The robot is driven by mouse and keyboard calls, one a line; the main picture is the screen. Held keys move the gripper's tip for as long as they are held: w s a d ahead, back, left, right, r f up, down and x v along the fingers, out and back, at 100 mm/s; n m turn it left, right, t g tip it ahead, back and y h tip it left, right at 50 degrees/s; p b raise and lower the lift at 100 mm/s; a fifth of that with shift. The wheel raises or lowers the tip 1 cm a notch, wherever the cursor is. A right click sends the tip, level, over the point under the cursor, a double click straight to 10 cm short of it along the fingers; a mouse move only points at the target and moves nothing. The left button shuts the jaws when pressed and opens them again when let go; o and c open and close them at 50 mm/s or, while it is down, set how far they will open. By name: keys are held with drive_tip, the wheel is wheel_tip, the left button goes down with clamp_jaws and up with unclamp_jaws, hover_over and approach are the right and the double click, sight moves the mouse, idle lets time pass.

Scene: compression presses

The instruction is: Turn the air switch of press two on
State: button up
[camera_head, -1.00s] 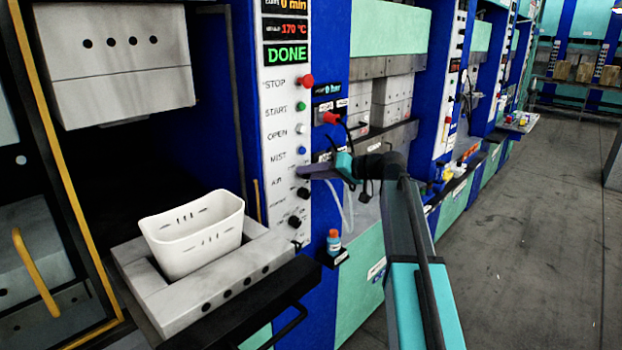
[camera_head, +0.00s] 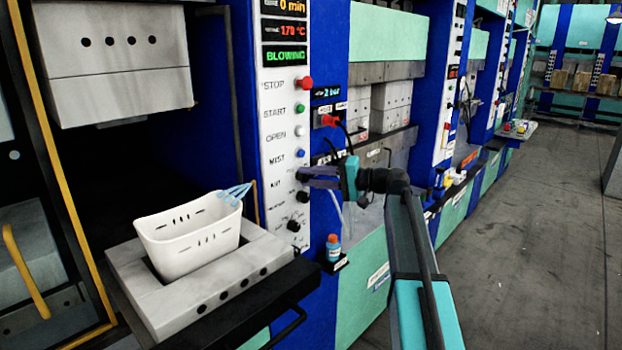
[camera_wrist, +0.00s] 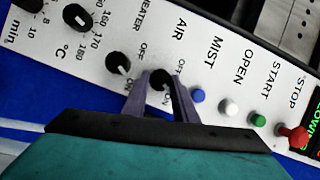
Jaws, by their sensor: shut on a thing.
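The press control panel (camera_head: 283,105) is a white strip with a column of buttons and knobs. The air switch (camera_wrist: 160,88) is a small black knob beside the AIR label. My gripper (camera_head: 302,178) is shut on this knob, one finger on each side, and hides part of it in the head view. In the wrist view the word ON shows beside the knob. The panel display (camera_head: 284,57) reads BLOWING in green. Light blue streaks (camera_head: 233,194) show at the rim of the white container (camera_head: 190,252) on the lower mould.
The heater knob (camera_wrist: 118,63) sits close beside my gripper. The red stop button (camera_head: 306,83) and others are up the panel. A small orange-capped bottle (camera_head: 333,248) stands on a ledge below. The floor aisle (camera_head: 530,220) at the right is clear.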

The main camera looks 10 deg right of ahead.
drive_tip(key=shift+d, duration=0.1)
drive_tip(key=o, duration=1)
drive_tip(key=shift+o, duration=0.2)
drive_tip(key=shift+d, duration=0.1)
drive_tip(key=b+v, duration=0.3)
drive_tip(key=v, duration=1)
drive_tip(key=shift+s+d, duration=0.15)
drive_tip(key=shift+d, duration=0.05)
drive_tip(key=shift+a, duration=0.15)
